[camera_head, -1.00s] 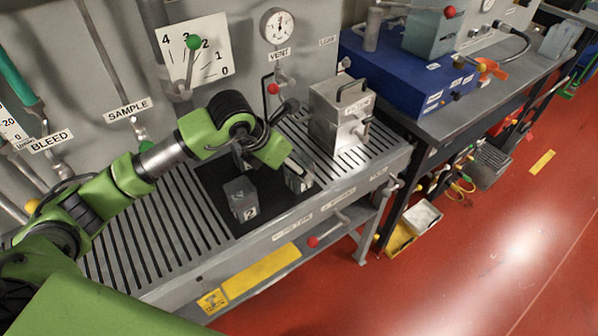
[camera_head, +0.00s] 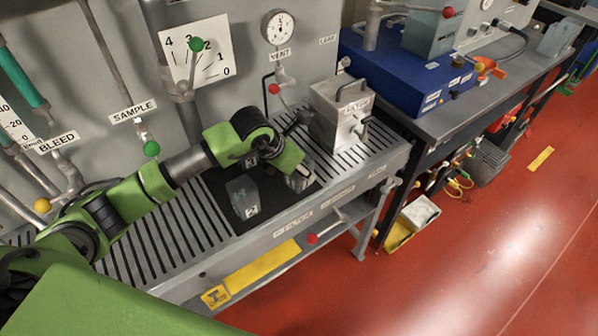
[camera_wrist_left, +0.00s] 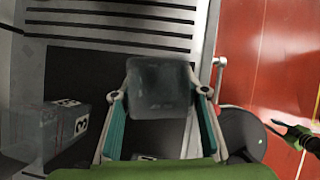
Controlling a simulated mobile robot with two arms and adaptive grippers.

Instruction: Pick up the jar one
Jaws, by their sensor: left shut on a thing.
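My left gripper (camera_head: 299,172) reaches down at the right part of the dark mat (camera_head: 225,192) on the slotted bench. It is shut on a grey, see-through jar (camera_wrist_left: 160,82), whose sides touch both fingers in the left wrist view. I cannot read a number on this held jar. A second jar (camera_head: 243,197), marked with what looks like a 2, stands on the mat to the left of the gripper. It also shows at the left of the wrist view (camera_wrist_left: 42,130). Another label (camera_head: 251,159) shows behind, partly hidden by my arm. My right gripper is not in view.
A metal box with a handle (camera_head: 338,115) stands just behind and right of the gripper. The panel with its gauge (camera_head: 279,27) and valves rises behind the bench. A blue case (camera_head: 408,75) sits on the table at right. Red floor lies in front.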

